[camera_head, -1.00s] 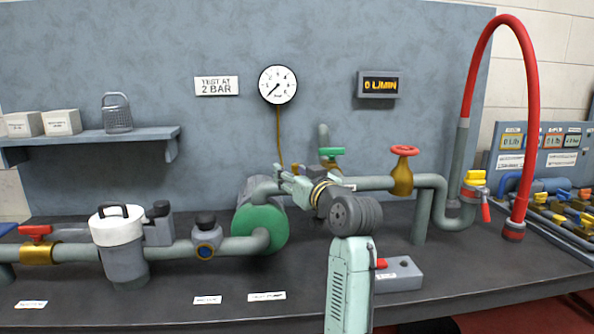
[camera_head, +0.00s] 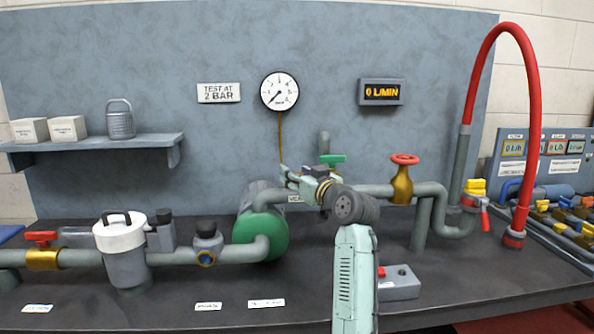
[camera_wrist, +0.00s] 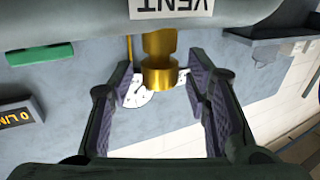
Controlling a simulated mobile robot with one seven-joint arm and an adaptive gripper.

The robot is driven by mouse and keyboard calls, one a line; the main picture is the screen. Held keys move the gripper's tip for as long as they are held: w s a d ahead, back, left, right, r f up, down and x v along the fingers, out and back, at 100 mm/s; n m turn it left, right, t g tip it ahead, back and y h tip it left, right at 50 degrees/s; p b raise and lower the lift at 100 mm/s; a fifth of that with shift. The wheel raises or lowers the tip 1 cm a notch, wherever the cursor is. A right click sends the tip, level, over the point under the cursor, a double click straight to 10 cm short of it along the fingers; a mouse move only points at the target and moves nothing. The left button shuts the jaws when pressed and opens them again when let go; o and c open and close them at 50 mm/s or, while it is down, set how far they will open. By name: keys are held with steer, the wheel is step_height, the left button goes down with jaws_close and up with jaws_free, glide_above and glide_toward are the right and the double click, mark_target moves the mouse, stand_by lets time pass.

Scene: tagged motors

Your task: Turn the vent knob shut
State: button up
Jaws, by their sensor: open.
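The vent knob (camera_wrist: 160,72) is a small brass fitting beside the inverted VENT label (camera_wrist: 172,8) in the wrist view. It hangs from the grey pipe in that upside-down picture. My gripper (camera_wrist: 158,88) is open, with one padded finger on each side of the brass knob. Gaps show between the knob and both fingers, so it is not held. In the head view my gripper (camera_head: 289,176) is over the pipe behind the green tank (camera_head: 262,238). There the knob is hidden by my gripper and only part of the VENT label (camera_head: 295,199) shows.
A green-handled valve (camera_head: 333,160) stands just right of my gripper, and a red-handled brass valve (camera_head: 402,180) farther right. The pressure gauge (camera_head: 279,90) is on the wall panel behind, its needle low. The flow display (camera_head: 381,92) reads 0 L/MIN.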

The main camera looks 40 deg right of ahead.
steer(key=shift+w, duration=0.2)
jaws_close()
stand_by(0.5)
